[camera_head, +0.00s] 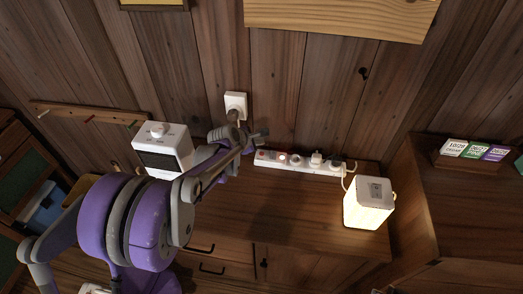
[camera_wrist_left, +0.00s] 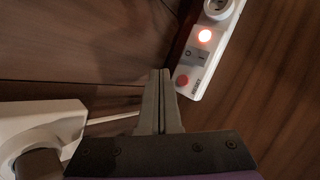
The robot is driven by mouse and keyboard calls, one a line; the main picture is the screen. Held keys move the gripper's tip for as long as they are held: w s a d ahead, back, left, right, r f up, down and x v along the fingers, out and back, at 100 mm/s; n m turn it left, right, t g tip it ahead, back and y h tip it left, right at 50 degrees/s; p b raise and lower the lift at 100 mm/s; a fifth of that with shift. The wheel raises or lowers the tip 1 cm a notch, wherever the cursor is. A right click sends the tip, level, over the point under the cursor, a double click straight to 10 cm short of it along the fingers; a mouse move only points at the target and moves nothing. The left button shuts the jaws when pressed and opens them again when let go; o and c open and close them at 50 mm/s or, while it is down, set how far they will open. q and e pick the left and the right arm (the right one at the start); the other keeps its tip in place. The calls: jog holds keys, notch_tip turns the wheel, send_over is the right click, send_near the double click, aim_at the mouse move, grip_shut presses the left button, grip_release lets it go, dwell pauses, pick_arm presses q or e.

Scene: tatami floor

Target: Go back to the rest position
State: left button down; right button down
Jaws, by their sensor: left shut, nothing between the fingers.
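My left gripper (camera_head: 262,133) reaches in from the left over the wooden cabinet, in front of the plank wall. In the left wrist view its two grey fingers (camera_wrist_left: 161,77) are pressed together with nothing between them. The fingertips are beside the near end of a white power strip (camera_wrist_left: 207,50), which has a lit orange-red switch and a red button. I cannot tell whether they touch it. The power strip also shows in the head view (camera_head: 305,162), with plugs in it. My right gripper is not in view.
A white box-shaped device with a knob (camera_head: 163,148) stands left of my left gripper. A glowing lamp (camera_head: 369,204) stands at the cabinet's right end. A wall outlet (camera_head: 235,103) holds a plug. Date cards (camera_head: 475,150) sit on a higher cabinet at right. The cabinet top's front middle is clear.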

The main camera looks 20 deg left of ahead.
pick_arm(q)
notch_tip(320, 180, up, 2)
jog(key=shift+r+p, duration=0.15)
jog(key=shift+p, duration=0.4)
jog(key=s+d+r+m+g+p, duration=0.1)
jog(key=s+d+r+m+p, duration=0.1)
jog(key=s+m, duration=0.6)
jog(key=s+d+r+m+g+y+p, duration=0.1)
jog(key=s+d+m, duration=0.3)
jog(key=s+m, duration=0.4)
jog(key=s+d+r+m+g+p, duration=0.1)
jog(key=s+d+r+m+p, duration=0.2)
jog(key=s+m, duration=0.6)
jog(key=s+d+r, duration=0.1)
jog(key=s, duration=0.5)
jog(key=shift+g+y, duration=0.3)
jog(key=shift+s+d, duration=0.1)
jog(key=shift+d, duration=0.05)
